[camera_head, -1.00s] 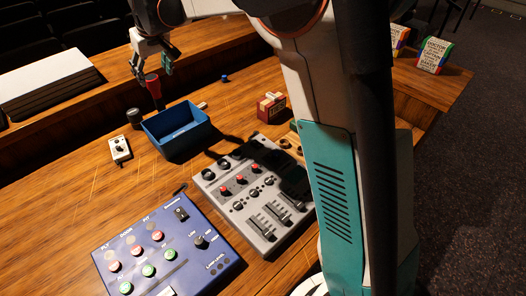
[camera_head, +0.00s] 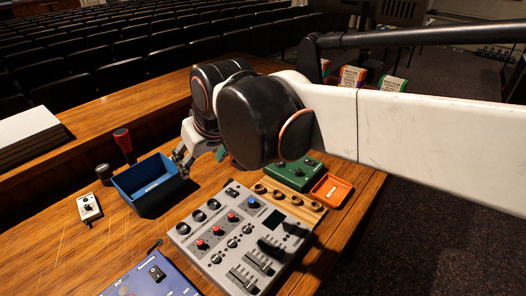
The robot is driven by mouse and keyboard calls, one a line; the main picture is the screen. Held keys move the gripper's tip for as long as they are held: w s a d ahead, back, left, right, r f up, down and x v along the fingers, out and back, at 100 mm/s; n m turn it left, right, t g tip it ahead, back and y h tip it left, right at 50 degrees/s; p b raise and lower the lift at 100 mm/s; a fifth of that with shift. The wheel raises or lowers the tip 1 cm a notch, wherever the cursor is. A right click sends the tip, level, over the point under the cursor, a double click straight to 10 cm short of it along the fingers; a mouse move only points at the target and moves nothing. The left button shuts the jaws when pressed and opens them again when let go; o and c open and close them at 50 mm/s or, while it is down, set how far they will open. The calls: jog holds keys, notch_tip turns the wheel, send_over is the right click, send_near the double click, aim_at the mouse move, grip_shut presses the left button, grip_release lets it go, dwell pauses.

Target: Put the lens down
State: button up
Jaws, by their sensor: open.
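My gripper (camera_head: 181,163) points down by the right end of the blue bin (camera_head: 128,190). It is open, and I see nothing between its fingers. No thing is clearly a lens. A short dark cylinder (camera_head: 103,174) stands left of the bin, but I cannot tell whether it is the lens. A dark, red-topped upright object (camera_head: 123,141) stands behind the bin. My arm hides part of the desk behind and to the right of the gripper.
A grey mixer (camera_head: 240,236) and blue control panel (camera_head: 150,280) fill the front. A green box (camera_head: 292,174), an orange tray (camera_head: 332,189) and a wooden strip with round holes (camera_head: 290,201) lie right. A small white switch box (camera_head: 89,207) sits left. Bare desk lies at left.

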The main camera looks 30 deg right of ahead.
jog(key=s+d+f, duration=0.1)
jog(key=s+f, duration=0.2)
jog(key=s, duration=0.2)
jog(key=s+d+f+m, duration=0.1)
jog(key=s+f, duration=0.2)
jog(key=s, duration=0.2)
jog(key=shift+s+d+f+t, duration=0.25)
jog(key=shift+s+d+t, duration=0.05)
jog(key=shift+s, duration=0.05)
dwell(0.6)
